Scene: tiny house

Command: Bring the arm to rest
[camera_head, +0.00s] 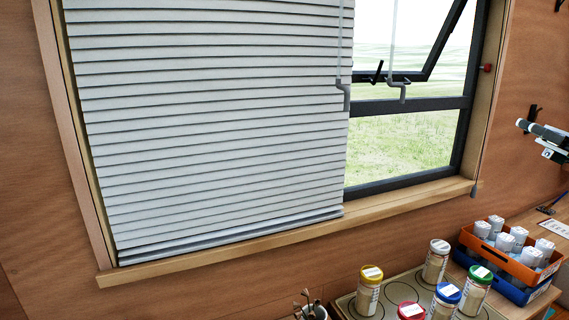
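My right gripper (543,139) shows at the right edge of the head view, in front of the wooden wall right of the window. It is grey, white and black and points left, and the rest of it is cut off by the picture edge. It is small, and I cannot tell whether its fingers are apart. No object shows between or at its tips. It appears above the counter and the bottle crates, clear of them in the picture. My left gripper is not in view.
A window (412,140) has a white blind (215,120) lowered over its left part. Below stand several jars with coloured lids (368,290). An orange crate (508,262) of bottles sits over a blue crate (517,293). A cup (312,312) with utensils is at the bottom edge.

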